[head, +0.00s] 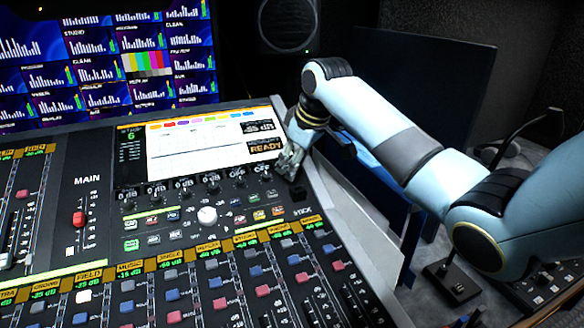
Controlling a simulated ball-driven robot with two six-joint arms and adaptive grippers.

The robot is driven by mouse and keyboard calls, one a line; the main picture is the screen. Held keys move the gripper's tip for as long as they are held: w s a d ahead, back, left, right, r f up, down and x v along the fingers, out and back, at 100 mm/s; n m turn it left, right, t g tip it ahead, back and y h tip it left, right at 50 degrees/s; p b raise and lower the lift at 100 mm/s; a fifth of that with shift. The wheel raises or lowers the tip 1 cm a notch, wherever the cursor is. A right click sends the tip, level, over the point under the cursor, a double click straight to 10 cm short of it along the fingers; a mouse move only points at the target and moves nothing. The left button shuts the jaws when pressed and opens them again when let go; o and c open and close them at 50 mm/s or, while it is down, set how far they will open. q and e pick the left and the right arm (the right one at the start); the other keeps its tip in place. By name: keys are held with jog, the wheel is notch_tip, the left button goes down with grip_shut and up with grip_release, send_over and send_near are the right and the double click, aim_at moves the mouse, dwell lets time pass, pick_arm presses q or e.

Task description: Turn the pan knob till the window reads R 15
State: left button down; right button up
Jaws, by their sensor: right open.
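The mixing console (85,245) fills the lower left of the head view. A row of small black knobs (213,187) runs below its screen, with small readouts above them that seem to show dB values. I cannot tell which knob is the pan knob, and I can read no window with R 15. My right gripper (290,162) is open at the right end of the knob row, beside the screen. It hides part of the panel there. My left gripper is not in view.
The console screen (190,150) shows a "READY" box at its right. Faders and coloured buttons fill the front. A wall of monitors (100,60) stands behind, with a round speaker (286,25) and a dark screen (440,85) to the right.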

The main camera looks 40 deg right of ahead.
jog(key=shift+x, duration=0.85)
jog(key=c, duration=0.3)
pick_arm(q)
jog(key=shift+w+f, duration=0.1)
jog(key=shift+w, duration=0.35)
pick_arm(e)
grip_shut()
jog(key=m+p, duration=0.1)
jog(key=p, duration=0.1)
jog(key=m+p, duration=0.2)
jog(key=p, duration=0.1)
jog(key=shift+s+r+p, duration=0.15)
jog(key=shift+r+p, duration=0.1)
jog(key=shift+p, duration=0.05)
pick_arm(q)
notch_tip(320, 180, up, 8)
jog(key=p, duration=0.2)
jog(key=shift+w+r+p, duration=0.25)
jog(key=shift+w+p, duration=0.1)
pick_arm(e)
jog(key=shift+f+m+t, duration=0.2)
jog(key=shift+m+t, duration=0.1)
jog(key=shift+m, duration=1.2)
